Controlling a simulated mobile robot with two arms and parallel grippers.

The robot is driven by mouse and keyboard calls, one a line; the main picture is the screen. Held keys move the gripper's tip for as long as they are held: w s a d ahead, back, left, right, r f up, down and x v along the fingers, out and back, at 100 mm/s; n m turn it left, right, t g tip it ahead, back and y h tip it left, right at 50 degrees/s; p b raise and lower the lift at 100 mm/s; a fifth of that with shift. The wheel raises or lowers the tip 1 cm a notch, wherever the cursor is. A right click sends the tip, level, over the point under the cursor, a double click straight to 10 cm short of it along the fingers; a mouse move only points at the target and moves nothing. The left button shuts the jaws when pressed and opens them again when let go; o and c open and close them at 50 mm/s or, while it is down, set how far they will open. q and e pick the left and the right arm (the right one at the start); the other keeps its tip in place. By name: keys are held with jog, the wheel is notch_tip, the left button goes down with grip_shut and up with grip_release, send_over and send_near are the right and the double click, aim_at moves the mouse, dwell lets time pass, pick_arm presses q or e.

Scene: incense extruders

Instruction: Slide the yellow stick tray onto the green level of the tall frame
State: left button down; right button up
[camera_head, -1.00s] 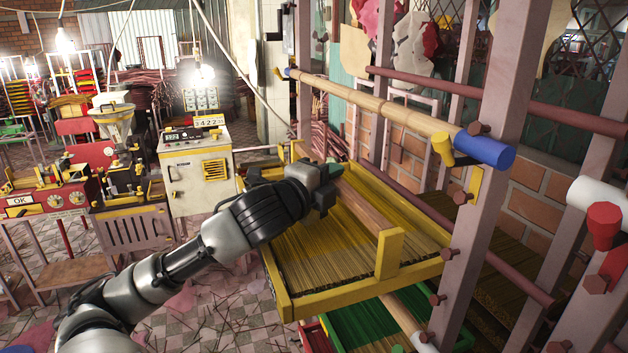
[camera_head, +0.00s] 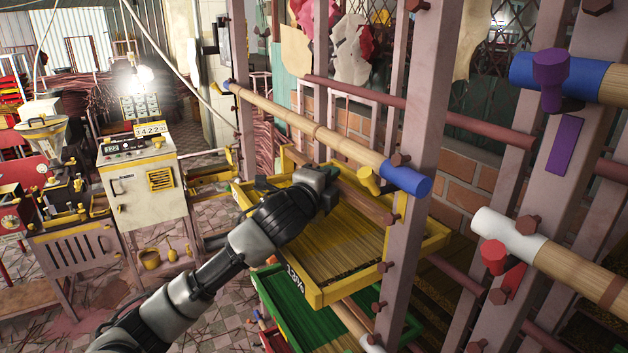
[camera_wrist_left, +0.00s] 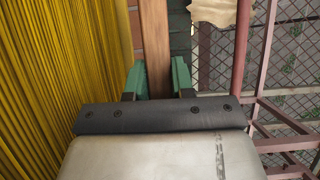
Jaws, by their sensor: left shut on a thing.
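The yellow stick tray (camera_head: 314,298), full of thin yellow-brown sticks, is in the middle of the head view. It reaches between the posts of the tall frame (camera_head: 413,170), and a post hides part of its right side. My left gripper (camera_head: 328,187) is shut on the wooden bar (camera_head: 362,203) above the sticks. In the left wrist view, its green fingertips (camera_wrist_left: 156,78) lie on both sides of that bar (camera_wrist_left: 155,40). I cannot tell whether the yellow tray rests on anything. My right gripper is not in view.
A blue-ended bamboo pole (camera_head: 330,135) with a yellow knob (camera_head: 368,180) runs just above the tray. Purple (camera_head: 565,145) and red (camera_head: 494,256) markers are on the frame at right. A white machine (camera_head: 140,180) stands at left. Sticks litter the tiled floor.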

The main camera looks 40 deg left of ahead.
aim_at(338, 207)
pick_arm(q)
jog(key=shift+w+d+f+b, duration=0.15)
jog(key=shift+w+d+f, duration=0.1)
jog(key=shift+w, duration=0.35)
jog(key=shift+w+d+f+b, duration=0.15)
jog(key=shift+w+d+f, duration=0.1)
jog(key=shift+w, duration=0.3)
jog(key=shift+s+a+f+b, duration=0.1)
jog(key=shift+f+b, duration=0.4)
jog(key=shift+f, duration=0.25)
jog(key=c, duration=0.9)
grip_release()
jog(key=o, duration=0.3)
jog(key=shift+f, duration=0.15)
jog(key=shift+o, duration=0.2)
